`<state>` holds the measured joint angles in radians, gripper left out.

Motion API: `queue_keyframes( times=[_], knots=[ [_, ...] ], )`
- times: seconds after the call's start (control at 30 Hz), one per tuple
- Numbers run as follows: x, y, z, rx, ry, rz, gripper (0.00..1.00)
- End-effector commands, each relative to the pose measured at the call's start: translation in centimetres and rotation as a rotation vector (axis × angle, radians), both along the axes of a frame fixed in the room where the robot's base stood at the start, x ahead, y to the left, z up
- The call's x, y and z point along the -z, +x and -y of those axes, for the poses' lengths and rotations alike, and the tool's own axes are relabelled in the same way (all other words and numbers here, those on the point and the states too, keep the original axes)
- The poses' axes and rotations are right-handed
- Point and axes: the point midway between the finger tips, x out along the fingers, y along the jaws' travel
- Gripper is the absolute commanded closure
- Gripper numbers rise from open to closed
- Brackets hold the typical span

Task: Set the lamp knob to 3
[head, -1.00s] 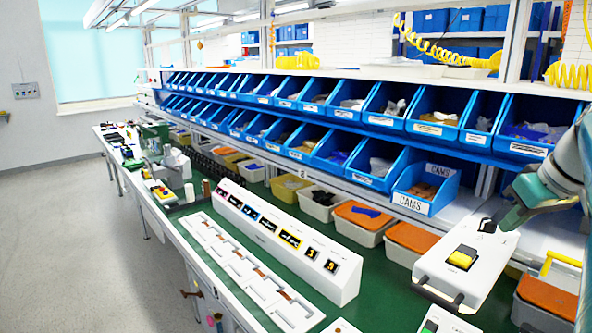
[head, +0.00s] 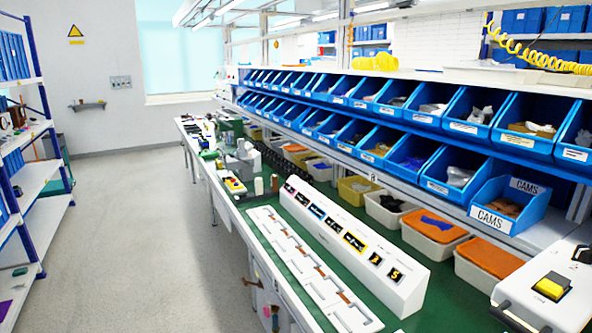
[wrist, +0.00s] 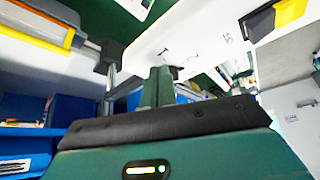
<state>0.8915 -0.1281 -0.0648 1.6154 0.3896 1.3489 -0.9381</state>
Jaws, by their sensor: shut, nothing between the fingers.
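A white control box (head: 520,297) stands at the right edge of the head view. It has a yellow rocker (head: 552,286) on its front part and a black knob (head: 583,254) behind it, partly cut by the frame. My gripper (wrist: 159,70) shows only in the wrist view. Its two green fingers are together with nothing between them. Their tips are close to the white box face (wrist: 185,35), which carries small dark marks. A small dark shape sits at the tips; I cannot tell whether it is the knob or whether they touch. The knob's setting is unreadable.
A long white display unit (head: 340,250) and a white slotted strip (head: 290,255) lie on the green bench. Blue bins (head: 460,125) line the back, with a CAMS bin (head: 510,205) near the box. A shelf rack (head: 45,190) stands left, beyond open floor (head: 140,230).

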Motion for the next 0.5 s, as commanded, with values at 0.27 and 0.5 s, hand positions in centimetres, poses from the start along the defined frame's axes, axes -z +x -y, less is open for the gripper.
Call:
queue_keyframes(
  times=[0.27, 0.5],
  knots=[
    [-0.02, 0.2, -0.13, -0.002, 0.0, 0.001, 1.0],
    [-0.03, 0.21, -0.63, -0.005, -0.001, 0.002, 1.0]
  ],
)
